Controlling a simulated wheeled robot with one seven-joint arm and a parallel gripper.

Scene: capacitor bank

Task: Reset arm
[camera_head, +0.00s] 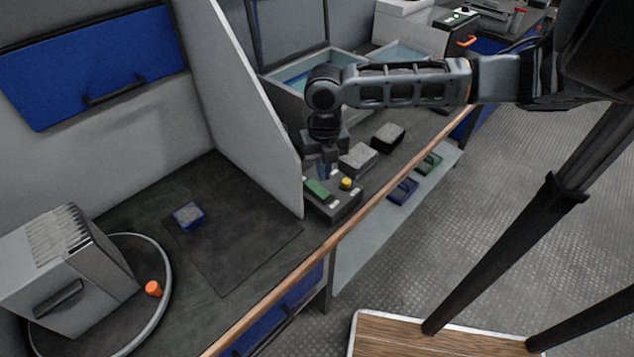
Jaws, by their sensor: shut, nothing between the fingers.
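My gripper (324,171) is shut and empty, pointing down at the end of my arm, which reaches in from the upper right. Its tips are just above or at a dark control box (345,207) on the bench. The box has a green button or panel (317,189) and a yellow knob (346,183). The fingertips are close to the green part; I cannot tell whether they touch it.
A grey divider panel (240,110) stands left of my gripper. Grey blocks (358,160) and open bins (290,75) lie behind it. On the left are a blue-edged block (188,215), an orange knob (153,288) and a finned grey box (70,270). The floor (470,240) at right is mostly clear.

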